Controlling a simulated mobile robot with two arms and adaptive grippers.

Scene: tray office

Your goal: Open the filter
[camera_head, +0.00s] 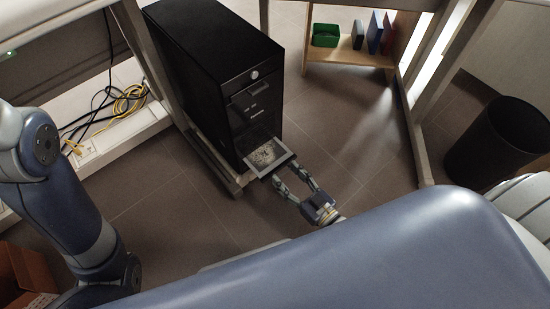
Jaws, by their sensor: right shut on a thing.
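A black computer tower (215,58) stands on a low stand under the desk. The filter (268,155), a light-framed tray with a grey dusty-looking middle, sticks out of the lower front of the tower, lying flat. My right gripper (288,170) is at the filter's outer edge, shut on it, with its fingers pointing toward the tower. The exact finger contact is small and hard to see. My left arm comes in at the left edge, but its gripper is out of view.
Desk legs stand beside the tower and to the right (413,130). A low wooden shelf (345,55) holds a green box and folders. A black bin (497,142) stands at right. Cables (118,105) lie at left. Floor in front of the tower is clear.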

